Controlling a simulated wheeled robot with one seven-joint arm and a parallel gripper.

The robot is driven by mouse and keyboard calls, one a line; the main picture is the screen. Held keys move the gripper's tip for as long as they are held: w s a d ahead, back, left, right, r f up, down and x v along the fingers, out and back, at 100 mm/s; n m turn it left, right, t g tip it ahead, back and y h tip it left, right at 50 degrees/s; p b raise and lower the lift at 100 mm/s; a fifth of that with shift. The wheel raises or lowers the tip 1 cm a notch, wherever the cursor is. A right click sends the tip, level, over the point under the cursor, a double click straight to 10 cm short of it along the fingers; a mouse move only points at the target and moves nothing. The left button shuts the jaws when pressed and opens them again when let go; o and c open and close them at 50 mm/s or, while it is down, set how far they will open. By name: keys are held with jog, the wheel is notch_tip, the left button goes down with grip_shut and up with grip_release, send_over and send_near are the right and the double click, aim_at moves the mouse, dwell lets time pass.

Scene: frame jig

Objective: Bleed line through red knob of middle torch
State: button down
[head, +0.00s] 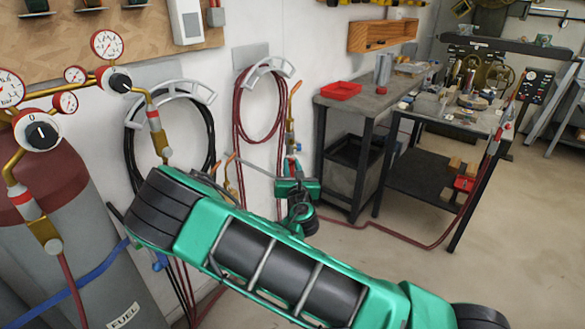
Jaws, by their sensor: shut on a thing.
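A torch (291,124) with a copper tip pointing up stands against the wall, right of the coiled red hose. Which part is too small to tell, and my green and black wrist covers what is below. Another copper torch tube (231,168) shows to the left, its lower part hidden behind my arm.
Gas cylinders (88,262) with gauges (107,44) stand at left. Black (205,125) and red (240,118) hoses hang from wall hooks. A workbench (340,100) and a cluttered table (455,118) stand at right. A red hose (400,243) crosses the floor. Floor at lower right is clear.

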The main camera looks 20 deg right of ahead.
jog(key=m, duration=0.4)
jog(key=shift+m, duration=0.4)
jog(key=m, duration=0.3)
jog(key=shift+m, duration=0.3)
jog(key=m, duration=0.4)
jog(key=shift+m, duration=1.9)
jog(key=c, duration=1.6)
grip_release()
jog(key=shift+o, duration=0.2)
